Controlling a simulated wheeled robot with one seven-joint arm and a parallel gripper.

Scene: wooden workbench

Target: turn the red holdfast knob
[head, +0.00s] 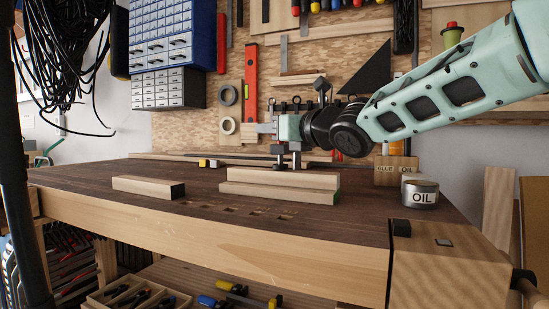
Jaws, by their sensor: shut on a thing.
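Two light wooden boards (280,190) lie together at the middle of the bench, one behind the other. My gripper (287,151) is above the rear part of these boards, pointing down. Its jaws are shut on a part of a dark metal holdfast (280,167) that stands at the boards. I cannot make out the red knob; the jaws and the small size of the picture hide it. My forearm comes in from the upper right.
A short wood block (148,187) lies to the left. An OIL tin (420,193) and a GLUE box (386,174) stand at the right. The bench top (90,180) is clear at the far left.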

